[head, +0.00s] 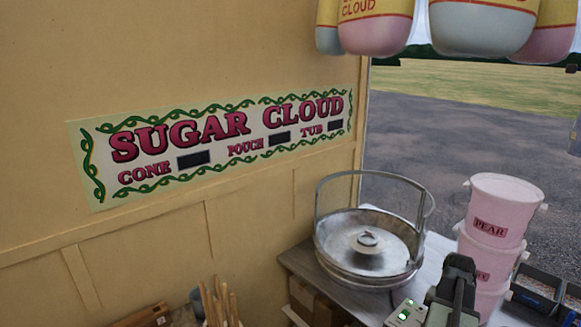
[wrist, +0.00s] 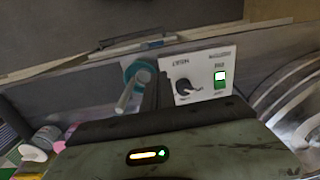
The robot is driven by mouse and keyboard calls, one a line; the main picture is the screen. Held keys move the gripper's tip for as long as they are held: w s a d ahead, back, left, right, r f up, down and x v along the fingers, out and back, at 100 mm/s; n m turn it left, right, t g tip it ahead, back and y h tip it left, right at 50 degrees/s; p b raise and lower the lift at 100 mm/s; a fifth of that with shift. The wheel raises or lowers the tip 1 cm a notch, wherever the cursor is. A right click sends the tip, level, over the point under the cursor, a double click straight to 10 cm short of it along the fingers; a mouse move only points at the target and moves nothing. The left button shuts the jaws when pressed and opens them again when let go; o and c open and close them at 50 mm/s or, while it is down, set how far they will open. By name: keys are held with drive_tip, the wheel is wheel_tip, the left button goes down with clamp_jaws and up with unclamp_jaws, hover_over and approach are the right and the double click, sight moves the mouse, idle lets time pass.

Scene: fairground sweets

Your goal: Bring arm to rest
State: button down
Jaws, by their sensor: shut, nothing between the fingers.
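My gripper (wrist: 151,94) shows in the wrist view as dark, narrow fingers closed together, with nothing between them. Its dark green body with a small lit orange-and-green indicator fills the bottom of that view. In the head view, a dark part of my arm (head: 456,288) stands at the lower right, in front of the counter and close to the control panel (head: 405,313). In the wrist view, the panel (wrist: 198,76) has a dark knob (wrist: 187,87) and a lit green switch (wrist: 220,78), just beyond and right of my fingers.
A metal candyfloss pan (head: 367,243) with a raised hoop stands on the counter (head: 300,262), left of my arm. Stacked pink tubs (head: 492,225) stand to its right. A bin of wooden sticks (head: 220,305) is lower left.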

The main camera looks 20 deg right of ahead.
drive_tip(key=w+a+f+n+b, duration=0.1)
drive_tip(key=w+a+n, duration=0.4)
drive_tip(key=w+a, duration=1.4)
drive_tip(key=w+a+f+n+b, duration=0.1)
drive_tip(key=a+n, duration=0.8)
drive_tip(key=a, duration=2.1)
drive_tip(key=shift+w+a+f, duration=0.15)
drive_tip(key=shift+w+f, duration=0.05)
drive_tip(key=shift+w, duration=0.1)
